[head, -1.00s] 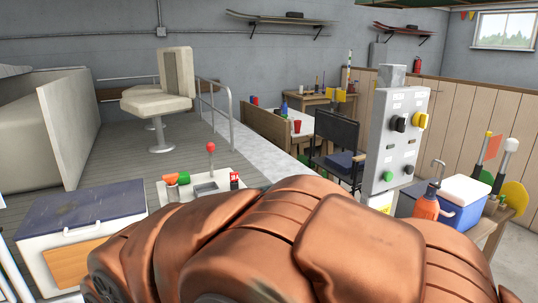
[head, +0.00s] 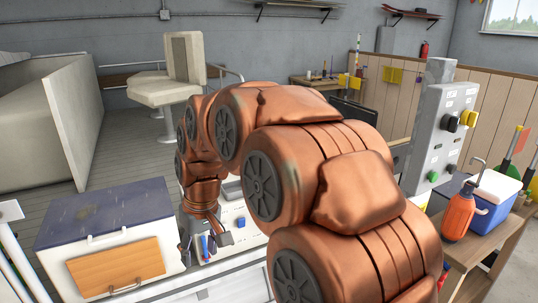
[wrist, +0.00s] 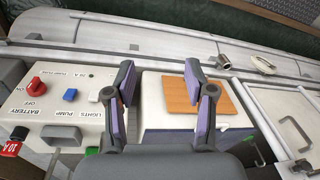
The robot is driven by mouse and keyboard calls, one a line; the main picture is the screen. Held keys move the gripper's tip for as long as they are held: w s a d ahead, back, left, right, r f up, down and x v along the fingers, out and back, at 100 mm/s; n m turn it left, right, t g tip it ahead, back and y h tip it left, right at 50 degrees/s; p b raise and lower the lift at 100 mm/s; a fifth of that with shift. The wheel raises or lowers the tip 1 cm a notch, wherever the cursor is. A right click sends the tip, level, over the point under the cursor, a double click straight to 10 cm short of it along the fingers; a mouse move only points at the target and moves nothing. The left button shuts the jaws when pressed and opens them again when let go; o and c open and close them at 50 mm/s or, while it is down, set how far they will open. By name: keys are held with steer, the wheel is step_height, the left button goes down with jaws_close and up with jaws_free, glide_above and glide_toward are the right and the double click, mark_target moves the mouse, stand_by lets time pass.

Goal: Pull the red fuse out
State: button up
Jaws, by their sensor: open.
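In the head view my gripper (head: 206,240) hangs in front of the white console (head: 236,214). My arm hides much of the console there, and I cannot make out the fuse.
The panel carries a red battery knob (wrist: 37,84) and a blue switch (wrist: 70,95). A white box with a dark lid (head: 100,212) stands left of my gripper. A grey control post (head: 440,130), an orange jug (head: 460,212) and a blue cooler (head: 494,192) are right of my arm.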

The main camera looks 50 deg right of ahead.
steer(key=w+d+r+m+t+p, duration=0.1)
steer(key=w+d+r+t, duration=0.15)
steer(key=w+d, duration=0.65)
steer(key=w+d+r+m+t+h+p, duration=0.1)
steer(key=w+d, duration=0.1)
steer(key=d, duration=1.2)
steer(key=w+d+r+m+t+h+p, duration=0.1)
steer(key=w+d, duration=0.2)
steer(key=d, duration=1.1)
steer(key=shift+g, duration=0.35)
steer(key=shift+x, duration=2.35)
steer(key=shift+b+x, duration=0.75)
steer(key=shift+x, duration=1.15)
steer(key=shift+a, duration=0.15)
jaws_close()
steer(key=shift+s, duration=0.1)
steer(key=shift+r, duration=0.1)
